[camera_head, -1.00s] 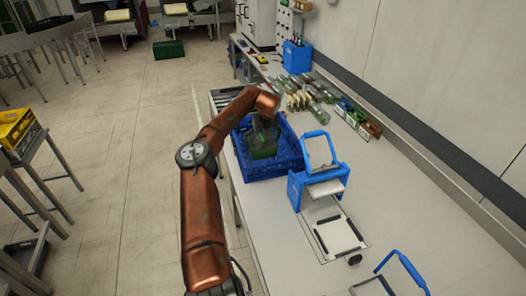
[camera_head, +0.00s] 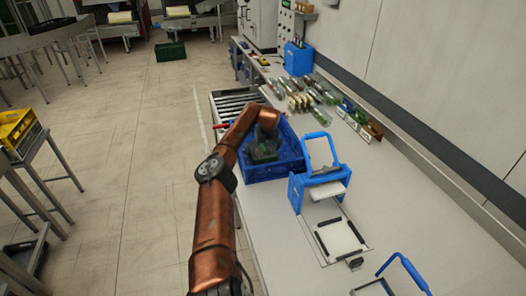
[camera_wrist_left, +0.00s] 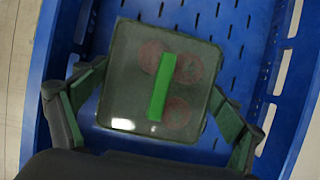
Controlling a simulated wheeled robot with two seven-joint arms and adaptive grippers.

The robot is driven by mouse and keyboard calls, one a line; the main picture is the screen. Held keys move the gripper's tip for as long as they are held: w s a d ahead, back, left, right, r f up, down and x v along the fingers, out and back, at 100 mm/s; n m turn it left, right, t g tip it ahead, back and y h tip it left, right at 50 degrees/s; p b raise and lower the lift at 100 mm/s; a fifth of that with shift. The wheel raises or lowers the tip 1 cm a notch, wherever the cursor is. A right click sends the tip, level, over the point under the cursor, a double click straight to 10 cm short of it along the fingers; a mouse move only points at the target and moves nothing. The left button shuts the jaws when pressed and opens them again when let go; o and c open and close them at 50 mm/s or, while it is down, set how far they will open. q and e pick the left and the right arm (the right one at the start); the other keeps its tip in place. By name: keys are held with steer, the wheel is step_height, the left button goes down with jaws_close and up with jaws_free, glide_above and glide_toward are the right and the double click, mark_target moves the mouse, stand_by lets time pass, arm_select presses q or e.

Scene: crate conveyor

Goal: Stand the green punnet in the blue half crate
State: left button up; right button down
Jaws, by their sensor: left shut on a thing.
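The green punnet (camera_wrist_left: 130,75) is a clear box with a green strip on its lid and round reddish items showing through. In the head view the punnet (camera_head: 262,153) is inside the blue half crate (camera_head: 268,177), and the crate's slotted floor shows around it in the left wrist view (camera_wrist_left: 235,20). My left gripper (camera_head: 265,140) is over the crate, with one finger on each side of the punnet in the left wrist view (camera_wrist_left: 157,95), shut on it. I cannot tell whether the punnet's base touches the crate floor. My right gripper is out of view.
The crate stands on a long pale bench (camera_head: 400,210), before a roller conveyor (camera_head: 235,100). A blue handled device (camera_head: 318,188) stands close to its right. Several bottles and other small items (camera_head: 312,90) line the wall side.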

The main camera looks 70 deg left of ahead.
arm_select(q)
steer(key=o, duration=0.9)
steer(key=shift+o, duration=0.2)
steer(key=shift+r, duration=0.1)
steer(key=p+v, duration=0.1)
steer(key=v, duration=1.1)
steer(key=shift+a, duration=0.1)
